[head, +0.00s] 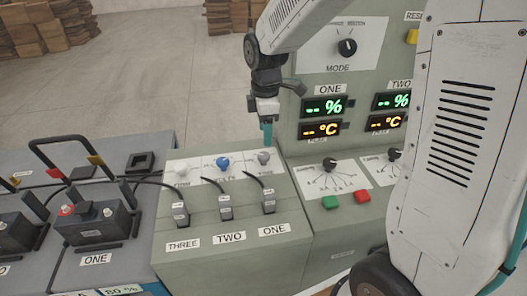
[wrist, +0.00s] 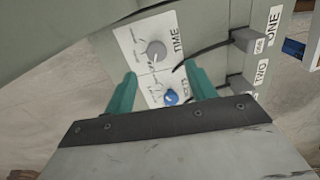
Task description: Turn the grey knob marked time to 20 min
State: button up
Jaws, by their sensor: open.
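The grey time knob (head: 264,157) is at the right end of a row of three knobs on the sloped top of the grey-green console. In the wrist view the grey knob (wrist: 157,50) sits beside the printed word TIME, with a pale pointer line on it. My gripper (head: 266,135) is above the grey knob in the head view. In the wrist view my gripper (wrist: 160,85) has its two teal fingers apart with nothing between them. The grey knob shows beyond the fingertips, apart from them. The dial's small print is too small to read.
The blue knob (head: 223,164) is just left of the grey one, and a white knob (head: 181,169) is farther left. Black cables run to plugs labelled ONE, TWO and THREE. A tall panel (head: 300,95) with displays rises close to my gripper's right. Batteries (head: 93,222) stand at left.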

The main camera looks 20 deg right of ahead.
aim_at(264, 155)
jog(key=shift+w+f+n, duration=0.3)
jog(key=shift+w+f, duration=0.1)
jog(key=shift+f, duration=0.3)
notch_tip(264, 155, down, 7)
jog(key=shift+f, duration=0.1)
jog(key=c, duration=1)
